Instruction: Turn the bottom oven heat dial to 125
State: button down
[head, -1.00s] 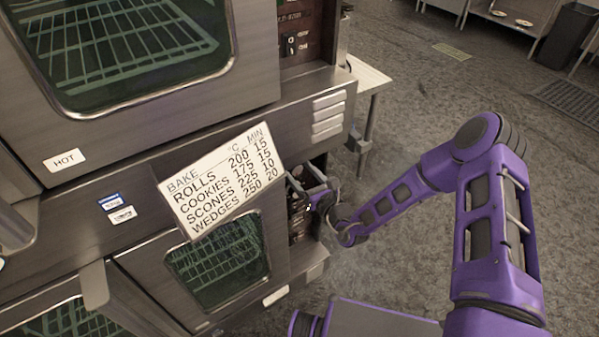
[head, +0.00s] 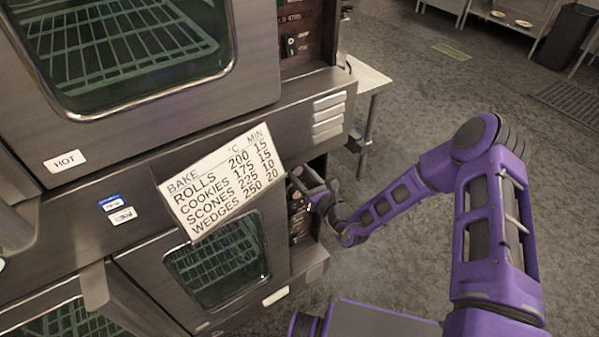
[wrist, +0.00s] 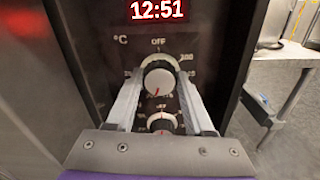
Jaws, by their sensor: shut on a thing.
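In the wrist view, the heat dial (wrist: 158,80) is a white-faced round knob with a silver rim, on a dark panel marked °C with OFF above it. Its red mark points down and slightly left. My gripper (wrist: 158,88) has one finger on each side of this dial and is shut on it. The number on the dial's left is partly hidden by a finger. In the head view, my gripper (head: 318,198) is at the control panel (head: 298,215) of the bottom oven (head: 218,262), where the dial itself is too small to make out.
A second dial (wrist: 161,123) sits just below, between my fingers. A red clock display (wrist: 158,10) reads 12:51 above. A baking chart (head: 222,182) hangs over the bottom oven's door. A table (head: 370,78) stands beyond the ovens, with open floor on the right.

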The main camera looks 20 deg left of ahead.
jog(key=n+p, duration=0.2)
jog(key=n, duration=0.8)
jog(key=shift+s, duration=0.1)
jog(key=n, duration=0.5)
jog(key=shift+a+f+n, duration=0.1)
jog(key=shift+f+n, duration=0.05)
jog(key=shift+n, duration=0.25)
jog(key=n+b, duration=0.1)
jog(key=n, duration=0.3)
jog(key=shift+n, duration=0.3)
jog(key=shift+c, duration=1.4)
grip_release()
jog(key=shift+s, duration=0.1)
